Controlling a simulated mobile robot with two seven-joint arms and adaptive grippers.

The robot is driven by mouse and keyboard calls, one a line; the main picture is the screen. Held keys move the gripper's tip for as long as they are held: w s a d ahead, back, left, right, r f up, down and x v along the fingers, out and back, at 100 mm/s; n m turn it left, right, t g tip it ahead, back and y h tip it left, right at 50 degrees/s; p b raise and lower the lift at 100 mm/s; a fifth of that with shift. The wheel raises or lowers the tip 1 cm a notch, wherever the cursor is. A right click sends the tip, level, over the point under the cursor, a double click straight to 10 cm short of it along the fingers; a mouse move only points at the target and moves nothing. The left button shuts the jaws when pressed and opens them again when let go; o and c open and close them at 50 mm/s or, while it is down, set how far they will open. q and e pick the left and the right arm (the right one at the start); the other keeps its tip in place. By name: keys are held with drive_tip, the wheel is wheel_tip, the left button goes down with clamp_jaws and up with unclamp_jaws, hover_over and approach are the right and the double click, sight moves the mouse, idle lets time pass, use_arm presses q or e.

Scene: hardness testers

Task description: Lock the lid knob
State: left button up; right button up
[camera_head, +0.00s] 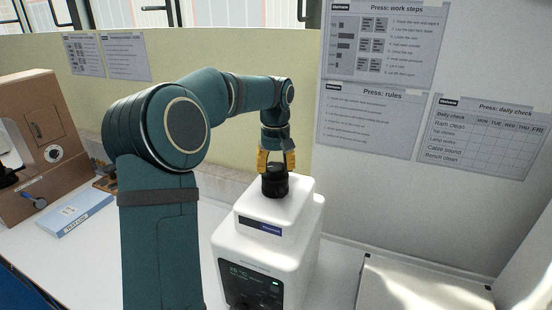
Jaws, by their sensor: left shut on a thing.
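The lid knob (275,184) is a black ribbed cylinder on top of a white machine (262,250). The machine has a dark front panel with a lit readout. My left gripper (276,165) points down from above, its yellow fingers shut on the knob's upper part. The knob stands upright on the machine's top. Whether it is locked cannot be told from this view. My right gripper is not in view.
A brown machine (38,140) stands at the far left, with a light blue box (75,212) in front of it. A pale flat surface (420,285) lies at the lower right. Posters hang on the panels behind.

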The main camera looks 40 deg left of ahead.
sight(274, 168)
use_arm(q)
drive_tip(key=m+p, duration=0.1)
drive_tip(key=m, duration=0.2)
drive_tip(key=shift+s+m+p, duration=0.1)
drive_tip(key=shift+m+p, duration=0.2)
drive_tip(key=shift+p, duration=0.05)
drive_tip(key=shift+a+f+m+p, duration=0.15)
drive_tip(key=shift+m+p, duration=0.15)
drive_tip(key=shift+m, duration=1.1)
drive_tip(key=o, duration=1.2)
wheel_tip(274, 168, up, 12)
